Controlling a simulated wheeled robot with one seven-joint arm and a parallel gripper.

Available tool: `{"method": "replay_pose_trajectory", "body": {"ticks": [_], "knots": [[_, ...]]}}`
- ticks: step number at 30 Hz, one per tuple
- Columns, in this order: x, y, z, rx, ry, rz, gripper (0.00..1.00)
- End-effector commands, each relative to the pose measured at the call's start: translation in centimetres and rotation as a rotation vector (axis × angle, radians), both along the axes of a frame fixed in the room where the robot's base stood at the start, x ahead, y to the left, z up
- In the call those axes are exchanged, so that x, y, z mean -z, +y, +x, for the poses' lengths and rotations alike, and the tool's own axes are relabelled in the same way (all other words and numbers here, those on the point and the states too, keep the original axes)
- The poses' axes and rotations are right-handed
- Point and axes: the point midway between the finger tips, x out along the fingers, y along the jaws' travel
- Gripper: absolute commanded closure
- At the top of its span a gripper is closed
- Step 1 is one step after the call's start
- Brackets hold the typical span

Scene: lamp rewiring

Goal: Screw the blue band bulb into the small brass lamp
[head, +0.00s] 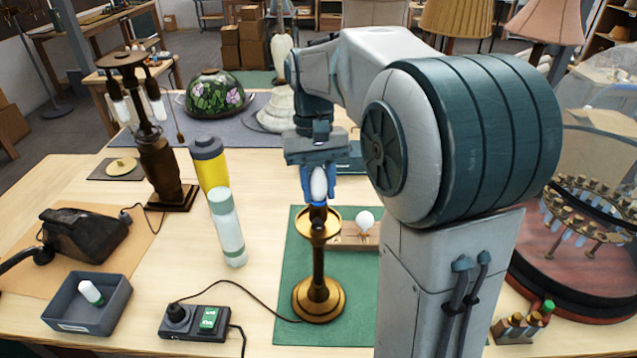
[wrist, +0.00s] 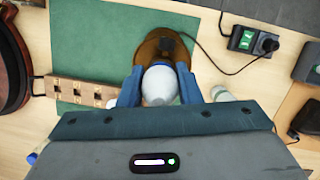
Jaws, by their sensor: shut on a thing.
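The small brass lamp (head: 319,262) stands upright on the green mat (head: 289,318) in the middle of the table. My gripper (head: 318,186) is directly above it, pointing down, shut on a white bulb (head: 318,182) with a blue band (head: 318,204) at its lower end. The bulb's lower end is at the lamp's top, over the brass cup; I cannot tell how far it sits in the socket. In the wrist view the bulb (wrist: 160,85) shows between the two blue fingers, with the brass base (wrist: 148,50) behind it.
A wooden block (head: 358,238) with a round white bulb (head: 365,220) is right of the lamp. A switch box (head: 197,321) with a cord, a grey bin (head: 88,305), a pale cylinder (head: 227,228) and a dark lamp (head: 160,170) stand left.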

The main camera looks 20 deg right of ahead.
Motion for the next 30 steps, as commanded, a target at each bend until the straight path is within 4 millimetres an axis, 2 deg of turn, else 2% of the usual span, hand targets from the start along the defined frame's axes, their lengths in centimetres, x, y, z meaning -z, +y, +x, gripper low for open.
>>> {"method": "replay_pose_trajectory", "body": {"ticks": [6,10,13,20,21,23,30], "knots": [[-0.16,0.05,0.01,0.307,-0.001,0.002,0.89],[-0.09,0.10,0.01,0.452,-0.001,0.002,0.89],[-0.04,0.10,0.03,0.508,-0.001,0.000,0.89],[0.00,0.11,0.03,0.517,0.000,0.001,0.89],[0.00,0.12,0.03,0.517,0.000,0.001,0.61],[0.01,0.12,0.03,0.516,0.000,0.001,0.44],[0.04,0.11,0.03,0.514,0.000,0.001,0.44]]}}
